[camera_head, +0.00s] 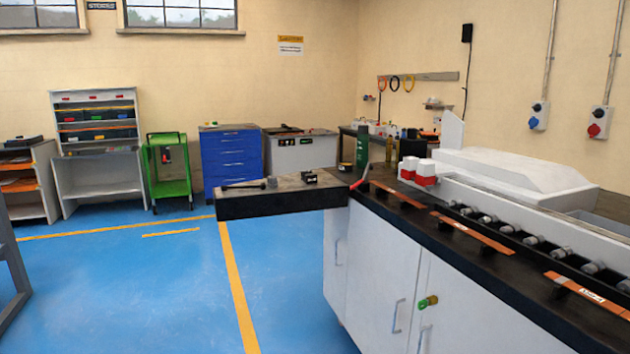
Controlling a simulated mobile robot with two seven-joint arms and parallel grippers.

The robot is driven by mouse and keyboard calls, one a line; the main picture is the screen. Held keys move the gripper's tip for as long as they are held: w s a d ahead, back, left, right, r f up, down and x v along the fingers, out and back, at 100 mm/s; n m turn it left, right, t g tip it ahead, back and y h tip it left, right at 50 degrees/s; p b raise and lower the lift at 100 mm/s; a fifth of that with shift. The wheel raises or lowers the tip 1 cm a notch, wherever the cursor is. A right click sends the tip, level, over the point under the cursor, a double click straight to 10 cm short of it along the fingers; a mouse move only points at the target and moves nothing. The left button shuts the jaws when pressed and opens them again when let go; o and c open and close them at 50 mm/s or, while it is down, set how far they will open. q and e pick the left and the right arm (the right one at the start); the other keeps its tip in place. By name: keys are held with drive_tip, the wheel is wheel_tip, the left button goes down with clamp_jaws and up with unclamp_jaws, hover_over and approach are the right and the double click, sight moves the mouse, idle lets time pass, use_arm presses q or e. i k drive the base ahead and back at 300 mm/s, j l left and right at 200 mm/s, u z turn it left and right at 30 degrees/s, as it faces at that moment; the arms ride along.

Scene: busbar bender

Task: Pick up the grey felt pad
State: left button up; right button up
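No thing in the head view can be made out for certain as the grey felt pad. A small grey block (272,183) sits on the dark side shelf (285,204) at the corner of the machine; it is too small to tell what it is made of. Neither of my grippers shows in this view.
A dark rod-like tool (243,185) and a small black item (309,177) lie on the shelf. The white bender cabinet (375,275) fills the right, with copper bars (472,233) and red-and-white blocks (426,173) on top. Blue floor (150,290) is open at left.

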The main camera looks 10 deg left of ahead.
sight(272, 181)
drive_tip(key=i+j+z, duration=0.2)
drive_tip(key=i+j, duration=0.15)
drive_tip(key=i+j+z, duration=0.2)
drive_tip(key=i+j, duration=0.15)
drive_tip(key=j, duration=0.15)
drive_tip(key=i+j+z, duration=0.2)
drive_tip(key=j, duration=0.3)
drive_tip(key=i+j, duration=0.45)
drive_tip(key=j, duration=0.25)
drive_tip(key=i+j, duration=0.25)
drive_tip(key=i+j+z, duration=0.1)
drive_tip(key=j, duration=0.35)
drive_tip(key=i, duration=0.1)
